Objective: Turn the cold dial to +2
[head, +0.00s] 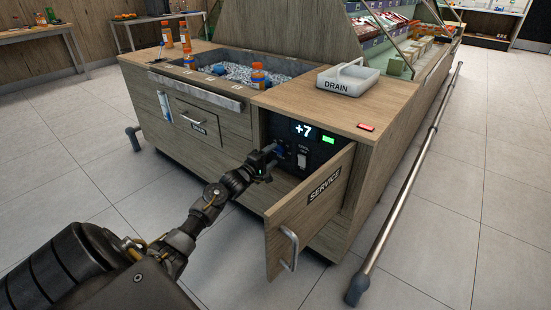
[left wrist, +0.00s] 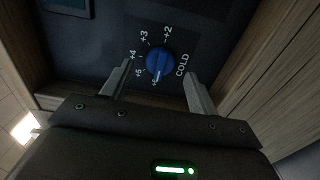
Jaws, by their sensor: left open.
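The blue cold dial (left wrist: 158,62) sits on a dark panel, with COLD printed beside it and marks including +2, +3, +4 and +5 around it. In the left wrist view its white mark is at the lower side, away from +2. The display (head: 302,129) above reads +7. My left gripper (head: 270,160) reaches into the service compartment in front of the panel. In the left wrist view its open fingers (left wrist: 157,69) stand on either side of the dial, with visible gaps. The gripper partly hides the dial in the head view. My right gripper is not in view.
The open SERVICE door (head: 310,205) stands out to the right of my left arm. A switch (head: 303,157) and a green light (head: 327,140) are on the panel. A rail runs along the right.

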